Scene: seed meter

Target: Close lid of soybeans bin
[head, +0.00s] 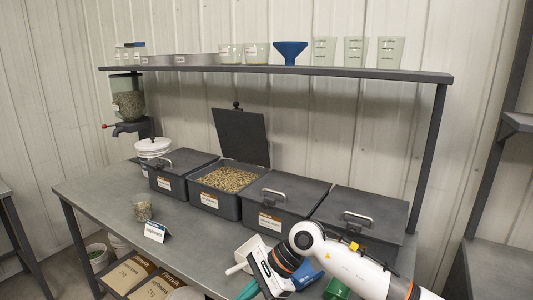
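An open dark grey bin (216,206) full of tan, bean-like seeds (228,179) stands in a row on the bench. Its lid (241,137) stands raised, tipped slightly back, with a knob on its top edge. The label on the bin's front is too small to read. My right gripper (262,276) is low at the front of the bench, to the right of and nearer than the open bin, apart from the bin and lid. Its fingers are hard to make out, so its opening is unclear. My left gripper is not in view.
Closed bins with handled lids flank the open bin: one left (182,161), two right (285,190) (362,213). A white scoop (247,252) lies beside my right gripper. A jar (142,207) and small sign (156,232) stand in front. A shelf (290,70) runs above the lid.

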